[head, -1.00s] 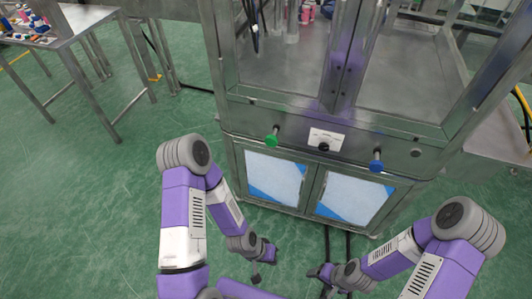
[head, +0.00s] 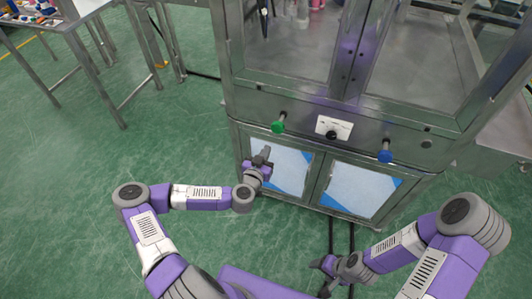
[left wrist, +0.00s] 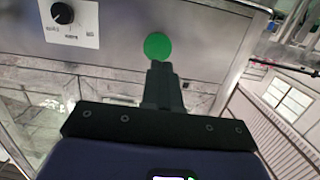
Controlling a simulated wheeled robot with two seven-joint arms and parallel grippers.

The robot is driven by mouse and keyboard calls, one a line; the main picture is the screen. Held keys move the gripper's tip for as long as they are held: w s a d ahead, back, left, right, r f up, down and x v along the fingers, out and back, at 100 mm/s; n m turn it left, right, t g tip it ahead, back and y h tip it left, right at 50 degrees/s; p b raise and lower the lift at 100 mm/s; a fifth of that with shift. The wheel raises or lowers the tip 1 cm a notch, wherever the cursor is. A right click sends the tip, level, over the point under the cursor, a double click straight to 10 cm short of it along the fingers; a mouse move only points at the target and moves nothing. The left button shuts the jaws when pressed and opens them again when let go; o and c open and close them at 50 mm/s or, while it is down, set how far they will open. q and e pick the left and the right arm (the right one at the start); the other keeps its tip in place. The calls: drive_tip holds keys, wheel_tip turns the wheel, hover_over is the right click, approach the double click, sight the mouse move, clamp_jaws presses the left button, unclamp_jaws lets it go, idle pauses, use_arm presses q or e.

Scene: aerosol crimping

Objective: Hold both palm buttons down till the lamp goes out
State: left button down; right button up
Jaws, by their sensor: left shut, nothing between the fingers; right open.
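The green palm button (head: 278,126) and the blue palm button (head: 385,156) stick out from the front panel of a steel machine (head: 430,122). My left gripper (head: 266,151) is shut and empty, its fingertips pointing up just below the green button. In the left wrist view the green button (left wrist: 157,46) sits right beyond the shut fingertips (left wrist: 161,67); in the head view a small gap shows between them. My right gripper (head: 321,264) is open and empty, low and well away from the blue button. I cannot make out a lamp in either view.
A white plate with a black knob (head: 332,134) sits between the buttons. Below are cabinet doors with pale blue-cornered panels (head: 355,190). A steel table (head: 55,30) stands at the far left. Green floor is open at left.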

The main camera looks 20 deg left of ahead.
use_arm(q)
drive_tip(key=c, duration=1.3)
unclamp_jaws()
drive_tip(key=shift+d+f+h, duration=0.1)
drive_tip(key=shift+d+h, duration=0.2)
drive_tip(key=o, duration=0.5)
drive_tip(key=shift+w+d+f+m+g+h, duration=0.1)
drive_tip(key=shift+d+m+g+h, duration=0.15)
drive_tip(key=shift+d, duration=0.1)
drive_tip(key=shift+w+d+f+m+g+h, duration=0.1)
drive_tip(key=shift+d+m+g+h, duration=0.05)
drive_tip(key=shift+d+h, duration=0.15)
drive_tip(key=shift+o, duration=1.2)
drive_tip(key=shift+w+d+g+h, duration=0.1)
drive_tip(key=shift+d+g+h, duration=0.15)
drive_tip(key=shift+g, duration=0.05)
drive_tip(key=shift+o, duration=1.2)
drive_tip(key=shift+w+r, duration=0.1)
drive_tip(key=n+g, duration=0.1)
drive_tip(key=n, duration=0.2)
approach(276, 127)
drive_tip(key=shift+y, duration=0.4)
drive_tip(key=x, duration=1.1)
drive_tip(key=shift+w+d, duration=0.2)
drive_tip(key=shift+d, duration=0.15)
drive_tip(key=c, duration=1)
